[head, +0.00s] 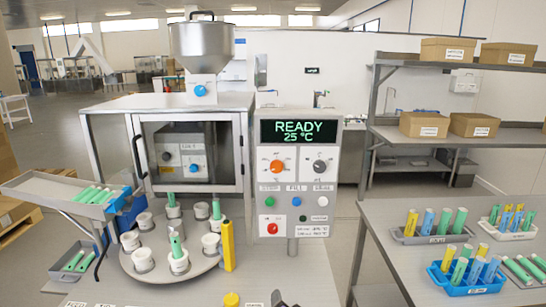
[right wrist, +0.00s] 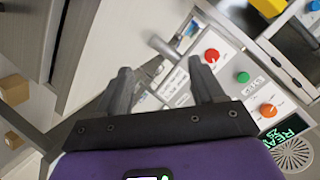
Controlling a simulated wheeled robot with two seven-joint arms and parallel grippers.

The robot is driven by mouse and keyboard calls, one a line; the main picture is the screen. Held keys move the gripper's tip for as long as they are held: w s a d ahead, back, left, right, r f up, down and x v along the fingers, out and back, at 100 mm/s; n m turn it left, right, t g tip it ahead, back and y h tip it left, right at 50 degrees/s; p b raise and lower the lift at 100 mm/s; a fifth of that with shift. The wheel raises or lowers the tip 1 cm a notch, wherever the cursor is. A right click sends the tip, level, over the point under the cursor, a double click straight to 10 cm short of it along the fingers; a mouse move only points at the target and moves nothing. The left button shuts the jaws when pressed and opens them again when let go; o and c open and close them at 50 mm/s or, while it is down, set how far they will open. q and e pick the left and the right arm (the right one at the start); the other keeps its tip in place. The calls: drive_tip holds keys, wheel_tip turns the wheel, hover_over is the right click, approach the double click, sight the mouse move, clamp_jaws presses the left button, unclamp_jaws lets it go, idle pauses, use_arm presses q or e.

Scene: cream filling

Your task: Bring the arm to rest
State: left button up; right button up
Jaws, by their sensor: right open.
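My right gripper (right wrist: 163,82) shows in the right wrist view with its two dark fingers spread apart. Nothing is between them. Behind the fingers is the control panel (right wrist: 205,60), seen turned and at an angle. In the head view only a small dark tip of what looks like my right gripper (head: 279,299) shows at the bottom edge, in front of and below the panel. The panel's screen (head: 298,131) reads READY 25 °C. My left gripper is in neither view.
The filling machine (head: 245,105) with its round carousel (head: 205,262) of white cups stands at centre left. A sloped tray (head: 30,185) holds green tubes at left. A table (head: 385,220) with tube racks is at right, before shelves with boxes (head: 447,50). A yellow post (head: 228,245) stands beside the carousel.

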drive_tip(key=s+d+f+n+g+b, duration=0.1)
drive_tip(key=s+d+f+g, duration=0.1)
drive_tip(key=s+f, duration=0.35)
drive_tip(key=s+d+f+n+g+y, duration=0.1)
drive_tip(key=s+d+f+g, duration=0.15)
drive_tip(key=f, duration=0.65)
drive_tip(key=s+d+f+n+g+b, duration=0.1)
drive_tip(key=s+f+g, duration=0.25)
drive_tip(key=f, duration=0.45)
drive_tip(key=s+f+n+g+y, duration=0.1)
drive_tip(key=s+f, duration=0.4)
drive_tip(key=s, duration=0.5)
drive_tip(key=s+f+n+g+y+b, duration=0.1)
drive_tip(key=s+f+g, duration=0.3)
drive_tip(key=s, duration=0.6)
drive_tip(key=shift+d+f+n+g, duration=0.3)
drive_tip(key=shift+d+f+n, duration=0.05)
drive_tip(key=shift+f+n, duration=0.05)
